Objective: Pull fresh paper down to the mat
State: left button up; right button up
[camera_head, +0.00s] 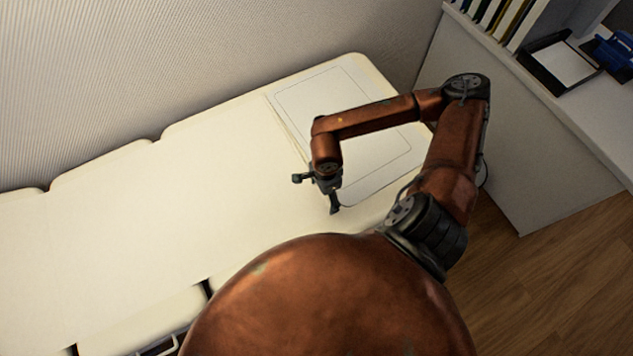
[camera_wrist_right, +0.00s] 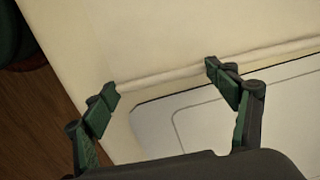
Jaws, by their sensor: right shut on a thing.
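The cream-white paper (camera_head: 190,175) covers the long couch, and its rolled edge (camera_wrist_right: 165,80) runs across the right wrist view. The pale mat (camera_head: 350,85), a rounded panel with a thin outline, lies at the right end of the couch. It also shows in the right wrist view (camera_wrist_right: 155,117), just beside the rolled edge. My right gripper (camera_head: 316,193) is at the paper's edge by the mat's left side. My arm hides part of the mat. My left gripper is out of view.
A ribbed pale wall (camera_head: 170,70) runs behind the couch. A white cabinet (camera_head: 520,140) stands at the right, with books (camera_head: 510,22), a black tray (camera_head: 560,62) and a blue object (camera_head: 613,50) on it. Wooden floor (camera_head: 520,290) shows at lower right.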

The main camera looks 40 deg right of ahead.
jog(key=shift+s+d, duration=0.3)
jog(key=shift+d, duration=0.25)
jog(key=o, duration=1.7)
jog(key=shift+w, duration=0.1)
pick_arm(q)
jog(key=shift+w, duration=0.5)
pick_arm(e)
jog(key=shift+r, duration=0.25)
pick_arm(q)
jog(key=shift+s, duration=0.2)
pick_arm(e)
notch_tip(320, 180, up, 12)
jog(key=shift+f, duration=0.25)
